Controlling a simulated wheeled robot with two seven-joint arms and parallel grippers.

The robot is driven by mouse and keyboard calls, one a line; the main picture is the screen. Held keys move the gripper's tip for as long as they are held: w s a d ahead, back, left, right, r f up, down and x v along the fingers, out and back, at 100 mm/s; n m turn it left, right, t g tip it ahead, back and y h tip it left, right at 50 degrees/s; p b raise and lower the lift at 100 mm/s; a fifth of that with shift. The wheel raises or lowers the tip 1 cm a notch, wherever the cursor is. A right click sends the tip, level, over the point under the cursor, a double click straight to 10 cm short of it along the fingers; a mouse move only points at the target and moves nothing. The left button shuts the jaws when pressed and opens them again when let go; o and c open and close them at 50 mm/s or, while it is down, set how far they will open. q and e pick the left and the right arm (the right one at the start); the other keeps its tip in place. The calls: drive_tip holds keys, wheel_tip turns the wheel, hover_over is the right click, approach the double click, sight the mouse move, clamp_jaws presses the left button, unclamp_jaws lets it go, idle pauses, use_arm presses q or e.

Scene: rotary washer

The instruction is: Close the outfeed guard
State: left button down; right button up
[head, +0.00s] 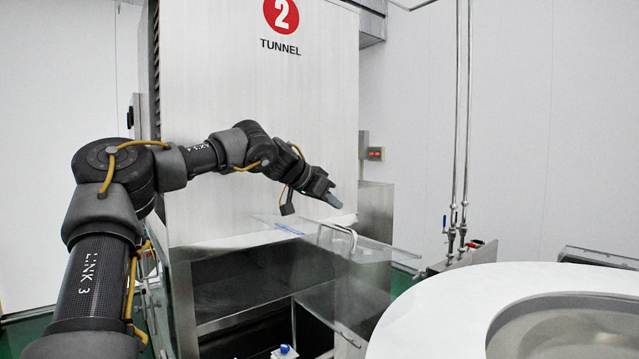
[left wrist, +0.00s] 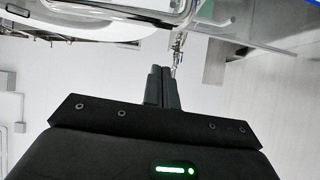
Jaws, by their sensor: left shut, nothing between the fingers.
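My right gripper is in neither view.
The tunnel housing (head: 260,130) stands behind my left arm. A white round-edged surface (head: 430,315) fills the lower right. Pipes with valves (head: 456,215) run up the wall at right. A small blue and white object (head: 284,351) sits low in the opening.

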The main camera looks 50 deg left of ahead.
sight(323, 222)
use_arm(q)
drive_tip(key=shift+f, duration=0.25)
drive_tip(key=s+f+p, duration=0.1)
drive_tip(key=s, duration=0.2)
drive_tip(key=shift+a+f+p, duration=0.15)
drive_tip(key=shift+f+p, duration=0.2)
drive_tip(key=shift+f, duration=0.15)
drive_tip(key=shift+w+f, duration=0.1)
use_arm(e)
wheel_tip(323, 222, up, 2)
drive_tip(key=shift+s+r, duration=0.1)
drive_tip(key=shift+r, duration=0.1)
